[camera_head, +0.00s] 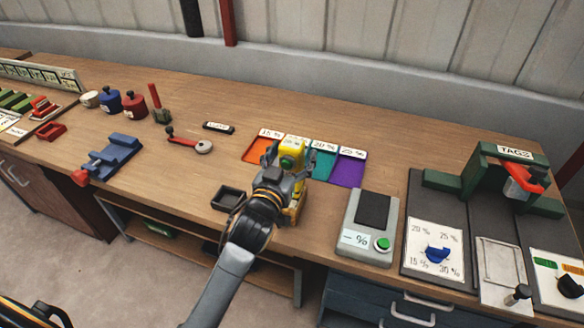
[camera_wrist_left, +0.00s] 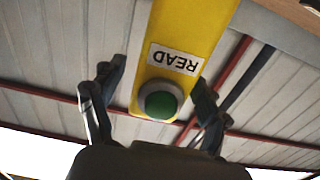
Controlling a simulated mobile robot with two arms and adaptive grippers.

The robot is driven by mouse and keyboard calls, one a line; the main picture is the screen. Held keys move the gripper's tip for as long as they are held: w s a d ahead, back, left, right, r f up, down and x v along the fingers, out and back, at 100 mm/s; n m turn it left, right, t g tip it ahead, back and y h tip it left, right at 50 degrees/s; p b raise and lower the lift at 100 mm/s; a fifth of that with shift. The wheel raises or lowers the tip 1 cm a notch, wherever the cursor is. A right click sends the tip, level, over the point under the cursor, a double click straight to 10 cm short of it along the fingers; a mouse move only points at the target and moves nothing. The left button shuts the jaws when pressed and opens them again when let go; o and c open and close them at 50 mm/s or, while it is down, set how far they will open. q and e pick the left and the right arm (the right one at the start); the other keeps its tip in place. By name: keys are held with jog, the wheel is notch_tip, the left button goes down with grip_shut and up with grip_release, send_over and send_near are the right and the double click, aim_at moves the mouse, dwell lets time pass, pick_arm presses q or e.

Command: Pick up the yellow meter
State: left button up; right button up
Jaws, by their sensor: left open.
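The yellow meter (camera_head: 293,146) stands near the front of the wooden bench, partly hidden by my left gripper and arm in the head view. My left gripper (camera_head: 289,160) is open, with its fingers on either side of the meter's upper part. In the left wrist view, the meter (camera_wrist_left: 190,25) shows a white READ label (camera_wrist_left: 173,59) and a round green button (camera_wrist_left: 159,101). The button lies between the spread fingers of my left gripper (camera_wrist_left: 155,82). A gap shows beside the left finger; contact at the right finger is unclear. My right gripper is not in view.
A dark tray (camera_head: 226,199) lies left of the meter. Colored percent-marked mats (camera_head: 347,170) lie behind it. A grey box with a dark plate (camera_head: 372,209) stands to the right. A blue vise-like fixture (camera_head: 116,152) sits farther left.

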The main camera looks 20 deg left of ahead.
pick_arm(q)
jog(key=shift+c, duration=0.3)
grip_shut()
jog(key=shift+r, duration=0.15)
